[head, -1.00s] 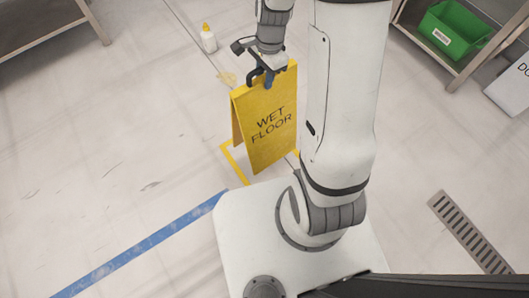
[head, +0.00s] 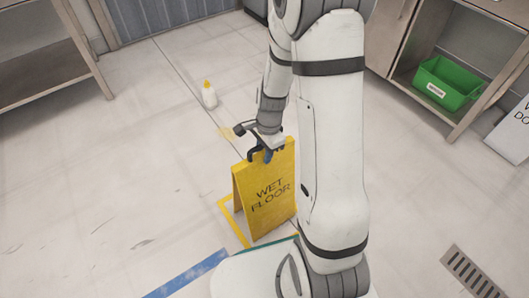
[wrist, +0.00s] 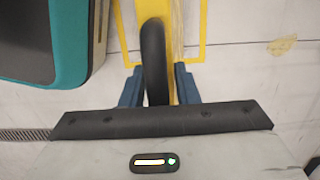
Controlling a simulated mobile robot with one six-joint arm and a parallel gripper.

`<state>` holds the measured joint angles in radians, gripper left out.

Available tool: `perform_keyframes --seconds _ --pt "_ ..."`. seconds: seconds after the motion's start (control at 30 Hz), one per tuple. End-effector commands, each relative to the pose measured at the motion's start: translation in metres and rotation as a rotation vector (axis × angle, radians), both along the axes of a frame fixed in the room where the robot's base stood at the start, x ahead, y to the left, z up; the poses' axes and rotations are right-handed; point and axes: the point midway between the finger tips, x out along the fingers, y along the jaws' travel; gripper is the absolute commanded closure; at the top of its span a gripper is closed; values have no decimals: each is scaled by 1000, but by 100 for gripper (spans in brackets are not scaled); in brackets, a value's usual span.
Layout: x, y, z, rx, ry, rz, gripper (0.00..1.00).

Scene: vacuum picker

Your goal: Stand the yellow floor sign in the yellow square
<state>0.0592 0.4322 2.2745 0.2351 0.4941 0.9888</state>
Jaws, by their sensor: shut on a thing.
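The yellow floor sign (head: 266,190), lettered "WET FLOOR", is upright with its two panels spread like an A. My gripper (head: 264,151) is shut on its top edge; the blue fingers (wrist: 158,85) sit on either side of the sign's top in the wrist view. A black curved piece (wrist: 153,55) shows between them. The yellow square (head: 231,222) is an outline on the floor, and its left part shows beside the sign. In the wrist view the sign appears between two of its lines (wrist: 204,30). My arm and base hide the rest. I cannot tell whether the sign's feet touch the floor.
A white bottle with a yellow cap (head: 209,95) stands on the floor behind the sign. A green bin (head: 447,84) sits on a shelf at the right. A blue floor line (head: 188,275) and a drain grate (head: 472,273) lie in front. The left floor is clear.

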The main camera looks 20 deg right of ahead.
Motion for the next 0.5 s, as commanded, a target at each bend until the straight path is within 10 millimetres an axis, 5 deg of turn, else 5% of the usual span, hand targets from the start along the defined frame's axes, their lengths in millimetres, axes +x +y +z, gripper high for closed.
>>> perform_keyframes --seconds 0.17,0.2,0.5 --pt "0 0 -2 0 -1 1 100" --pt "0 0 -1 0 0 1 69" --pt "0 0 -1 0 0 1 50"
